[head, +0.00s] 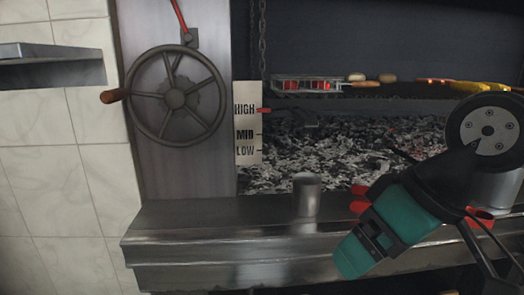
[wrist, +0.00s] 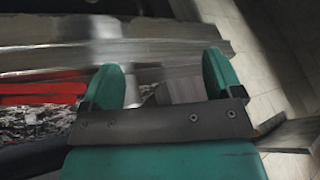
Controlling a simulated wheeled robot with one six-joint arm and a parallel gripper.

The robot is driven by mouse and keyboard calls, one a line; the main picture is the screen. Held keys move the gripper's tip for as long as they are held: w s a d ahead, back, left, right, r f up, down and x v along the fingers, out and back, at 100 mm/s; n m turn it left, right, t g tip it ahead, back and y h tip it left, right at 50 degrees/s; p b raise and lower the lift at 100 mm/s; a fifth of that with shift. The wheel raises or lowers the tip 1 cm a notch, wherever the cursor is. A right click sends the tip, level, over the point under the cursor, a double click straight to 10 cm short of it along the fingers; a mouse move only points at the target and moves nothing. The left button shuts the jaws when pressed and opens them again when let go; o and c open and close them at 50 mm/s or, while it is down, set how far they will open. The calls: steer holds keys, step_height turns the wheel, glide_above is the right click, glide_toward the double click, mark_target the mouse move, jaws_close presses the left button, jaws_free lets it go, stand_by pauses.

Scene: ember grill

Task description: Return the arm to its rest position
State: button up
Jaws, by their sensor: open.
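My gripper (head: 375,232), with teal fingers and a dark bracket, is at the lower right of the head view, in front of the steel ledge (head: 190,222). In the wrist view my gripper (wrist: 162,78) shows two teal fingers standing well apart, with nothing held between them. My arm comes in from the right and is still extended over the ledge front. A metal cup (head: 307,194) stands upright on the ledge, to the left of the gripper and apart from it.
A spoked crank wheel (head: 176,98) is at the left, beside a HIGH/MID/LOW scale (head: 247,125) with a red pointer near HIGH. Embers (head: 330,150) lie behind the ledge. A wire basket (head: 306,85) and skewers (head: 470,85) are above. Red objects (head: 358,207) sit behind the gripper.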

steer(key=s+d+f+g, duration=0.1)
steer(key=s+f+g, duration=0.25)
steer(key=s, duration=0.35)
step_height(320, 180, up, 18)
steer(key=p, duration=1.8)
steer(key=shift+d+t+h, duration=0.2)
steer(key=shift+t+h, duration=0.1)
steer(key=shift+t, duration=0.15)
steer(key=shift+f, duration=0.1)
